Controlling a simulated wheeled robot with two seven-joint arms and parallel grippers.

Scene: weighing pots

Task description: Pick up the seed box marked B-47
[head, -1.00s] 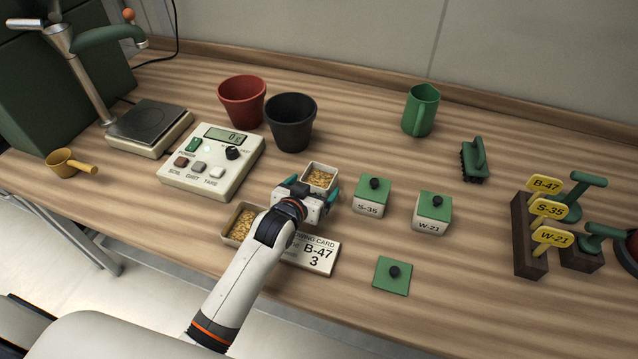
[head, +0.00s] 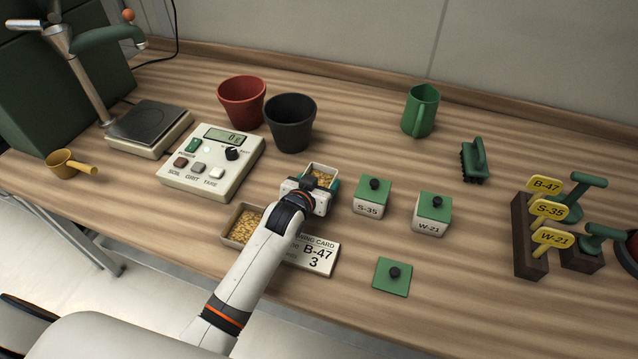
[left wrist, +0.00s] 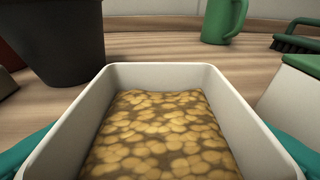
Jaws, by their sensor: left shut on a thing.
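An open white seed box (head: 323,169) full of tan seeds stands in the middle of the table; it fills the left wrist view (left wrist: 155,135). My left gripper (head: 319,184) is shut on it, with teal fingers at both sides. The mark on its front is hidden by my gripper. I cannot tell whether the box is off the table. Two lidded boxes stand to its right, marked S-35 (head: 369,208) and W-21 (head: 430,226). A loose green lid (head: 391,278) lies nearer the front. My right gripper is not in view.
A sowing card (head: 318,257) reading B-47 and 3 and a seed tray (head: 240,229) lie by my arm. A black pot (head: 291,128), red pot (head: 242,105) and scale (head: 211,163), display reading 0, are behind and left. Tags (head: 545,186) stand far right.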

